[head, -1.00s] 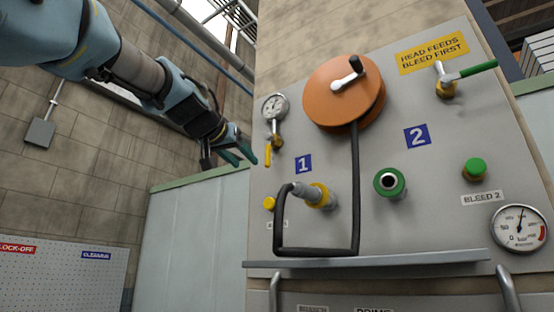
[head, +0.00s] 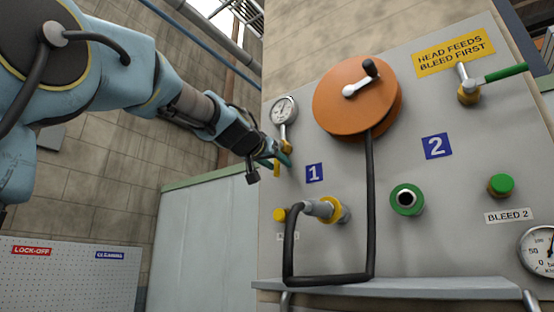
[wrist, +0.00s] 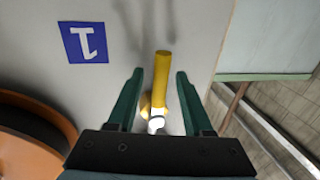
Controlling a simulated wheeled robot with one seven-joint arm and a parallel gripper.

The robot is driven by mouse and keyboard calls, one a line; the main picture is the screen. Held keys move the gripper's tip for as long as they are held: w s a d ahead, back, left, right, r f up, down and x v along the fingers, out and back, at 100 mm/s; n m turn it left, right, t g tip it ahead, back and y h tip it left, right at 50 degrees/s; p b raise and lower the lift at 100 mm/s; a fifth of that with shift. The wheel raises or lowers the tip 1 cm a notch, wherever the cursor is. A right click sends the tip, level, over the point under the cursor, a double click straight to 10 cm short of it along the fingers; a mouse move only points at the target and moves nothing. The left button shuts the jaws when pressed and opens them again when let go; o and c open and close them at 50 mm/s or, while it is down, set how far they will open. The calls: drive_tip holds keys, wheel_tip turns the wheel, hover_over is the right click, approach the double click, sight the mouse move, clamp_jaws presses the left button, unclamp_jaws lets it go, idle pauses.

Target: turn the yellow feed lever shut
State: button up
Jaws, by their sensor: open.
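The yellow feed lever (head: 277,169) hangs down from the brass valve under the small gauge (head: 284,109), on the panel's left side by label 1. In the head view my gripper (head: 283,160) is at the lever and hides part of it. In the wrist view the lever (wrist: 162,82) stands between the two green fingers of my gripper (wrist: 159,76). The jaws are open, with a gap on each side of the lever. I cannot tell how far the fingertips are from the panel.
An orange hose reel (head: 355,97) with a black hose (head: 370,205) is right of the lever. A yellow-collared coupling (head: 328,209) and yellow button (head: 279,214) sit below. A green-handled valve (head: 499,73) is at upper right. A ledge (head: 400,289) juts out at the bottom.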

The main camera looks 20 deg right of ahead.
clamp_jaws()
idle(0.5)
idle(1.0)
